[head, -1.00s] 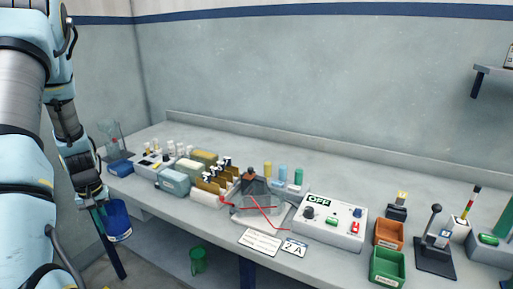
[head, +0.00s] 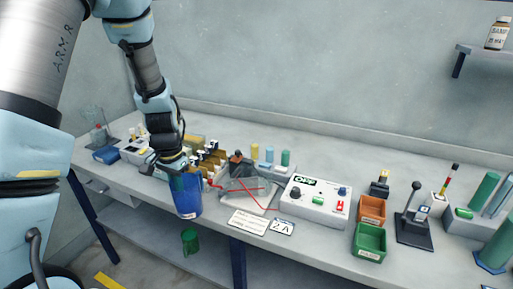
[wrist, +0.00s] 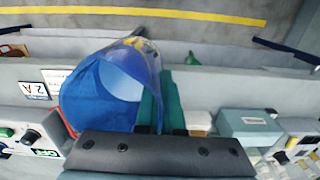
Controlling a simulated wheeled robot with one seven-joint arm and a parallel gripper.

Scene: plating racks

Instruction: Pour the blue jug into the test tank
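The blue jug (head: 187,200) hangs roughly upright at the bench's front edge in the head view. My gripper (head: 172,168) is at its upper left side, its green fingers (wrist: 168,105) shut on the jug's handle side; the handle itself is hardly visible. In the wrist view the jug (wrist: 85,100) is large, its open mouth showing a pale blue inside. The clear test tank (head: 245,188) stands on the bench just right of the jug, apart from it, with red leads across its front. The jug mostly hides the tank in the wrist view.
A control box (head: 316,200) reading OFF stands right of the tank. Brown racks (head: 212,160) with small bottles stand behind the jug. Yellow, blue and green cylinders (head: 269,154) stand behind the tank. Label cards (head: 249,222) lie before it. A green bucket (head: 190,241) is below the bench.

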